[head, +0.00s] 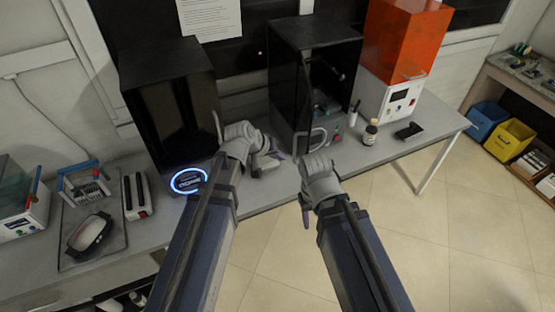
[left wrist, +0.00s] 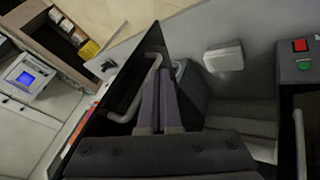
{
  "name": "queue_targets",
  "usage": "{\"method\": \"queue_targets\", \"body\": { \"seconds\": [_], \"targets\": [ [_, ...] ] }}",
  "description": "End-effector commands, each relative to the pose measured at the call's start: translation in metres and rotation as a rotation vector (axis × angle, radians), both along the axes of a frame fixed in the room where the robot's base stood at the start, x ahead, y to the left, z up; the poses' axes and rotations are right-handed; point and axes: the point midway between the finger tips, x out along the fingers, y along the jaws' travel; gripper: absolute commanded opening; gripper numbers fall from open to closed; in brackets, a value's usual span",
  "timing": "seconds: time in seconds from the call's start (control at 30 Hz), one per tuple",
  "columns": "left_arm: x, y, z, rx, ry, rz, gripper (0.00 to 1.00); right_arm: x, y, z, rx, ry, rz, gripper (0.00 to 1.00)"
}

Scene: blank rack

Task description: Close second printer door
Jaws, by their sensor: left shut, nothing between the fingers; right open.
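The second printer (head: 318,38) is the black box in the middle of the bench in the head view. Its dark door (head: 301,95) stands partly open, and the interior shows to its right. My left gripper (head: 278,154) is shut and empty, low by the door. In the left wrist view its purple fingers (left wrist: 158,78) lie just right of the handle; I cannot tell whether they touch it. My right gripper (head: 303,207) is open and empty, in front of the bench.
Another black printer (head: 165,65) with a blue glowing ring (head: 188,180) stands to the left. An orange-topped machine (head: 405,40), a small bottle (head: 370,132) and a dark flat device (head: 409,130) are at right. The floor before the bench is clear.

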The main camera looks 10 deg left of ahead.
Motion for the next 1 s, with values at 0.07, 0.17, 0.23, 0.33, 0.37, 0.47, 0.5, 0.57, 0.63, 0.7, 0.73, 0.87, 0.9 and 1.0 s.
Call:
{"method": "queue_targets", "body": {
  "seconds": [0.07,0.17,0.23,0.33,0.37,0.47,0.5,0.57,0.63,0.7,0.73,0.87,0.9,1.0],
  "targets": [
    [0.009,-0.006,-0.02,0.001,0.001,-0.001,0.0,0.0,0.0,-0.02,-0.001,0.0,0.003,0.5],
    [0.016,-0.014,-0.034,0.0,0.001,-0.002,0.0,0.0,0.0,-0.033,-0.001,0.0,0.006,0.5],
    [0.021,-0.018,-0.042,0.0,0.001,-0.002,0.0,0.0,0.0,-0.042,-0.002,0.0,0.008,0.5],
    [0.028,-0.024,-0.053,-0.001,0.001,-0.001,0.0,0.0,0.0,-0.053,-0.002,0.001,0.011,0.5],
    [0.027,-0.031,-0.046,0.0,0.001,-0.003,0.0,0.0,0.0,-0.046,-0.002,0.001,0.011,0.5],
    [0.029,-0.045,-0.044,0.0,0.0,-0.002,0.0,0.0,0.0,-0.044,-0.002,0.001,0.011,0.5],
    [0.03,-0.049,-0.044,0.0,0.001,-0.003,0.0,0.0,0.0,-0.044,-0.002,0.001,0.011,0.5],
    [0.031,-0.054,-0.044,0.0,0.001,-0.002,0.0,0.0,0.0,-0.044,-0.002,0.001,0.011,0.5],
    [0.031,-0.058,-0.044,0.0,0.001,0.0,0.0,0.0,0.0,-0.044,-0.002,0.001,0.011,0.5],
    [0.031,-0.061,-0.044,0.001,0.001,-0.001,0.0,0.0,0.0,-0.044,-0.002,0.001,0.011,0.5],
    [0.031,-0.061,-0.044,0.001,0.001,-0.001,0.0,0.0,0.0,-0.044,-0.002,0.001,0.011,0.5],
    [0.031,-0.062,-0.044,0.0,0.001,0.0,0.0,0.0,0.0,-0.044,-0.002,0.001,0.011,0.5],
    [0.031,-0.062,-0.044,0.0,0.001,0.0,0.0,0.0,0.0,-0.044,-0.002,0.001,0.011,0.5],
    [0.031,-0.062,-0.044,0.0,0.001,0.0,0.0,0.0,0.0,-0.044,-0.002,0.001,0.011,0.5]
  ]
}}
